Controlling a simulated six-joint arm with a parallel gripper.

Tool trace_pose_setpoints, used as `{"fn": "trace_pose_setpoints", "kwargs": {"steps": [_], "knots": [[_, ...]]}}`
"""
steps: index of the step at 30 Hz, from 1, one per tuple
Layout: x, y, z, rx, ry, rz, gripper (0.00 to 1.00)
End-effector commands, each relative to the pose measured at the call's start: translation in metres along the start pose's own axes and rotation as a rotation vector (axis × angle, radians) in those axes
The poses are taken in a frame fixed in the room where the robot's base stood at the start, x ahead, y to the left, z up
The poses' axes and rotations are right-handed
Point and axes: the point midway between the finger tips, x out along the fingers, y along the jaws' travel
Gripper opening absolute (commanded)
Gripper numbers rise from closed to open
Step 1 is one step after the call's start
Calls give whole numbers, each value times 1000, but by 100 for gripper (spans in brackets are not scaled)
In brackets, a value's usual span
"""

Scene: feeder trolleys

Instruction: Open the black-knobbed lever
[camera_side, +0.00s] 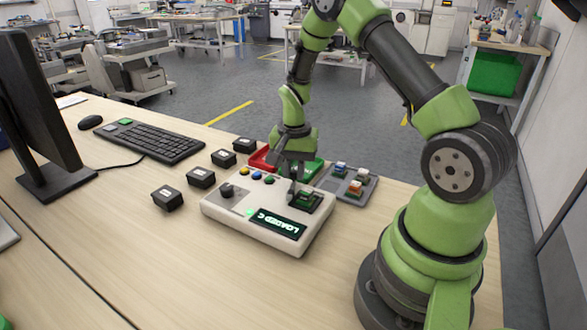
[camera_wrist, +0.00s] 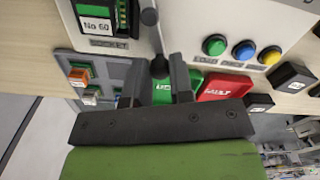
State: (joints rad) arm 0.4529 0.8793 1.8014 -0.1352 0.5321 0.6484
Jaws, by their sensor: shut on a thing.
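The black-knobbed lever shows in the wrist view as a grey shaft with a round pivot end and a black knob (camera_wrist: 159,68). It is on the white box (camera_side: 240,222), beside the socket holding a green board (camera_side: 308,201). My gripper (camera_wrist: 157,64) has a finger on each side of the knob and is shut on it. In the side view my gripper (camera_side: 293,184) reaches down at the box's right rear, and its fingers hide most of the lever.
Behind the box are a red tray (camera_side: 262,158) and a green tray (camera_wrist: 165,96). A grey tray (camera_side: 365,193) with small boards stands to the right. Several black boxes (camera_side: 167,198) stand left. Coloured buttons (camera_wrist: 243,50) sit near the lever. The front table is clear.

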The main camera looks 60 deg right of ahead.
Motion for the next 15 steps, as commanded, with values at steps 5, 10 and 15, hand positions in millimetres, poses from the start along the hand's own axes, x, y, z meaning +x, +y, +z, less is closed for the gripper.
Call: {"fn": "trace_pose_setpoints", "kwargs": {"steps": [5, 10, 15], "knots": [[0, 1, 1, 2, -4, 3, 0], [0, 1, 1, 2, -4, 3, 44], [0, 1, 0, 1, -2, 2, 46]]}}
